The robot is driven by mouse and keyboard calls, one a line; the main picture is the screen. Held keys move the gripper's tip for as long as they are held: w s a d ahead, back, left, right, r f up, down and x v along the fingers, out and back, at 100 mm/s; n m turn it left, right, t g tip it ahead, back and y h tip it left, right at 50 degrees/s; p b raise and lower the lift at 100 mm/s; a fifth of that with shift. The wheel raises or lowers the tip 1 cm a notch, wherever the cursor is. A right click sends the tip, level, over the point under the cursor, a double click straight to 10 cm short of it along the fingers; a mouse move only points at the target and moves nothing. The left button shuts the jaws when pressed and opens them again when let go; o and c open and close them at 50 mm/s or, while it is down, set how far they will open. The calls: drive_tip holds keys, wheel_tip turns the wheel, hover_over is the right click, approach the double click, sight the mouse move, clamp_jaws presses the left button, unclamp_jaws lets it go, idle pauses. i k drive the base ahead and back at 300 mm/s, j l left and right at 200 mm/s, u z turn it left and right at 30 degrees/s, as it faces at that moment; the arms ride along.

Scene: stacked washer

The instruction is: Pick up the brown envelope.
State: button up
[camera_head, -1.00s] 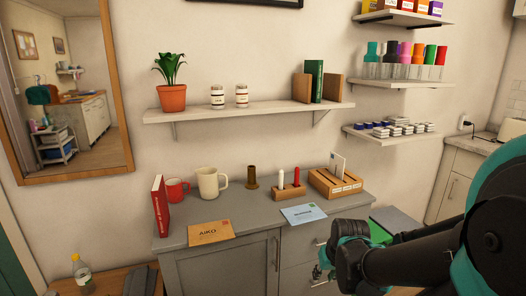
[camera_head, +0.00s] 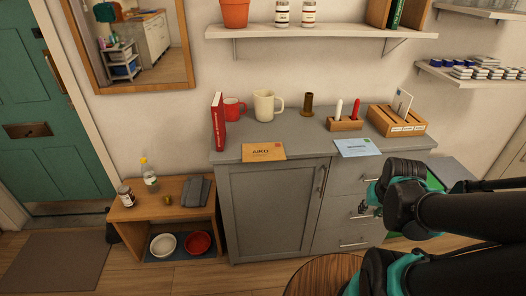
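The brown envelope (camera_head: 263,152) lies flat at the front edge of the grey cabinet top, with dark lettering and a small stamp mark on it. A light blue envelope (camera_head: 356,148) lies to its right on the same edge. My gripper (camera_head: 366,203) is at the right, in front of the cabinet drawers and lower than the cabinet top. It is well to the right of the brown envelope and apart from it. The fingers are small and partly hidden by my dark and teal arm, so I cannot tell whether they are open.
On the cabinet top (camera_head: 300,135) stand a red book (camera_head: 218,121), a red mug (camera_head: 234,109), a cream mug (camera_head: 265,106), a brown holder (camera_head: 307,105) and wooden organisers (camera_head: 399,121). A shelf (camera_head: 320,31) hangs above. A low wooden table (camera_head: 160,211) stands left; a round wooden top (camera_head: 322,276) is in front.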

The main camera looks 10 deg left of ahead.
sight(270, 151)
drive_tip(key=i+l+z, duration=0.35)
drive_tip(key=i+l+u, duration=0.1)
drive_tip(key=u, duration=2.4)
drive_tip(key=k+l+u, duration=0.15)
drive_tip(key=l+u, duration=0.35)
drive_tip(key=k+l+u, duration=0.2)
drive_tip(key=u, duration=0.25)
drive_tip(key=k+l+u, duration=0.3)
drive_tip(key=u, duration=0.2)
drive_tip(key=k+l+u, duration=0.1)
drive_tip(key=k+l, duration=0.25)
drive_tip(key=k, duration=0.2)
drive_tip(key=k+l+u, duration=0.1)
drive_tip(key=k+l, duration=0.2)
drive_tip(key=k, duration=0.25)
